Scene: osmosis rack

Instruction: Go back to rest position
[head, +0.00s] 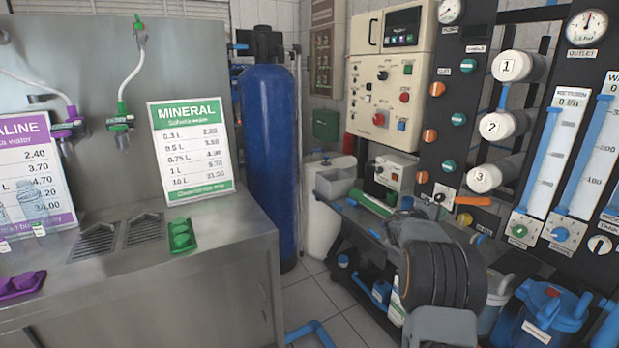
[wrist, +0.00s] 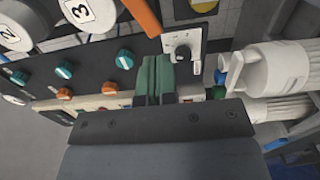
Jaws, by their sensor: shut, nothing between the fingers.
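My gripper (wrist: 157,78) shows in the middle of the wrist view. Its two green fingers are together, with nothing between them. It points toward the control panel with its coloured knobs. In the head view my dark arm (head: 437,275) is at the lower right, in front of the dark bench, and the fingertips are hard to make out there. A black knob on a white plate (wrist: 183,50) shows just right of the fingers in the wrist view. I cannot tell whether the fingers touch anything.
The dark panel (head: 450,100) with numbered white cylinders and flow meters fills the right. A blue tank (head: 268,150) stands behind the metal counter (head: 150,285).

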